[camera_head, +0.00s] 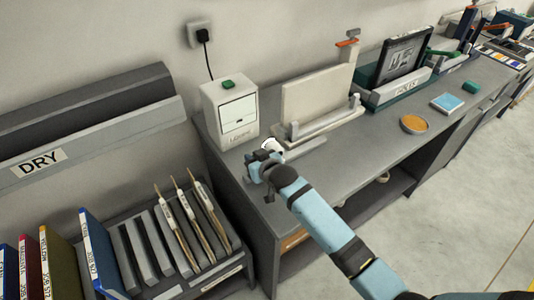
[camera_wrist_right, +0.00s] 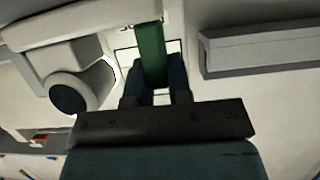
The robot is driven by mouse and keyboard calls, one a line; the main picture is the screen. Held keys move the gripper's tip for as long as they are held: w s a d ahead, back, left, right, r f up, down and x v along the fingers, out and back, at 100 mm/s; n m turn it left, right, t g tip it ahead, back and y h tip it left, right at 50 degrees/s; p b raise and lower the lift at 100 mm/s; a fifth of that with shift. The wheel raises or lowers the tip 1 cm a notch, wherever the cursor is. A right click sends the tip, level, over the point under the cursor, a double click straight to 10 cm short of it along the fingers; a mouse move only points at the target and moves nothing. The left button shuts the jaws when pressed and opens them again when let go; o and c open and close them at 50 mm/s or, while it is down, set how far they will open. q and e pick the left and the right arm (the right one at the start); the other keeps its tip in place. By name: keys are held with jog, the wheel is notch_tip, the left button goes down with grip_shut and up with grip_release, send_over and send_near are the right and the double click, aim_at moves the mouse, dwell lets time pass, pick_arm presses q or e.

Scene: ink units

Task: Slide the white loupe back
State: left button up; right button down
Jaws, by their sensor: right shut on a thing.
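The white loupe (camera_head: 272,145) is at the left end of the grey bench, in front of the white box. My right gripper (camera_head: 258,168) is at it and hides much of it. In the right wrist view a white round body with a dark face (camera_wrist_right: 72,92), which looks like the loupe, sits left of the fingers. The two dark fingers of my right gripper (camera_wrist_right: 153,82) are shut on a green strip (camera_wrist_right: 151,50), which appears to be the loupe's handle. How the strip joins the white body is not clear. My left gripper is not in view.
The white box (camera_head: 230,113) with a green button stands behind the loupe. A grey bar (camera_head: 305,148) lies right of it, before a pale upright board (camera_head: 315,95). An orange dish (camera_head: 414,124) is farther right. A rack of folders (camera_head: 100,255) stands at lower left.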

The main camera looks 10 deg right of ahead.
jog(key=shift+s+a, duration=0.2)
jog(key=shift+a, duration=0.45)
jog(key=c, duration=1)
grip_release()
jog(key=shift+a, duration=0.2)
jog(key=shift+c, duration=0.2)
jog(key=shift+s+d, duration=0.1)
jog(key=shift+s, duration=0.05)
jog(key=shift+s+d, duration=0.15)
jog(key=shift+s, duration=0.1)
jog(key=b+v, duration=0.1)
jog(key=v, duration=1.2)
jog(key=shift+r, duration=0.2)
jog(key=shift+g, duration=0.4)
jog(key=s+f, duration=0.2)
jog(key=s+d+f, duration=0.1)
jog(key=s+f, duration=0.3)
jog(key=f, duration=0.1)
jog(key=shift+s+d+f, duration=0.1)
jog(key=shift+s+d, duration=0.15)
jog(key=shift+d, duration=0.15)
jog(key=s+d+f, duration=0.2)
jog(key=s+f, duration=0.2)
jog(key=s, duration=0.3)
jog(key=s+d+f+g+h, duration=0.1)
jog(key=s+d+f, duration=0.1)
jog(key=s+f, duration=0.3)
jog(key=s, duration=0.2)
jog(key=shift+s+m, duration=0.25)
jog(key=shift+m, duration=0.15)
